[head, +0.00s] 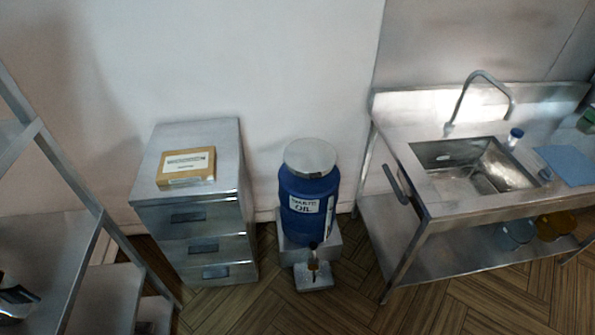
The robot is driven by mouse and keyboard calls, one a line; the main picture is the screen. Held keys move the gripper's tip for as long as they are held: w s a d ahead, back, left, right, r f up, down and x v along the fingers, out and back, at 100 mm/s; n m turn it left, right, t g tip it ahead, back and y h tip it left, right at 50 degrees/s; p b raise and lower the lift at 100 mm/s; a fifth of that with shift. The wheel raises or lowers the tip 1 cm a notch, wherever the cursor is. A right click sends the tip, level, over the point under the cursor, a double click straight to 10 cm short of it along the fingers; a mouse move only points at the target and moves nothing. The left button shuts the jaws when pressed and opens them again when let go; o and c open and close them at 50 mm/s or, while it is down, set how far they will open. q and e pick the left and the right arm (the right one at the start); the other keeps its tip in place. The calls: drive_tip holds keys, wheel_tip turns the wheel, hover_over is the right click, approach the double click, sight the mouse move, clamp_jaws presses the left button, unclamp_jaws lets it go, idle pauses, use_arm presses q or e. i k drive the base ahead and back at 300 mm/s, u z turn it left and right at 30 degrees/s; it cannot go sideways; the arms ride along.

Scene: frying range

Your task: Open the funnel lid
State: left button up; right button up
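A blue waste oil drum (304,212) stands upright near the wall, between a metal drawer cabinet and a sink table. Its round grey metal lid (310,157) lies flat on top and looks closed. A small spout or tap (313,258) is at the drum's lower front, above a small metal tray (313,278). Neither of my grippers is in the head view.
A drawer cabinet (200,222) with a cardboard box (186,167) on top stands left of the drum. A steel sink table (440,207) with a faucet stands to the right. Metal shelving (90,200) is at far left. Wooden floor (345,310) in front is clear.

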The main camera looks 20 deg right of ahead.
sight(311, 156)
drive_tip(key=z, duration=0.25)
drive_tip(key=i, duration=0.7)
drive_tip(key=z, duration=0.5)
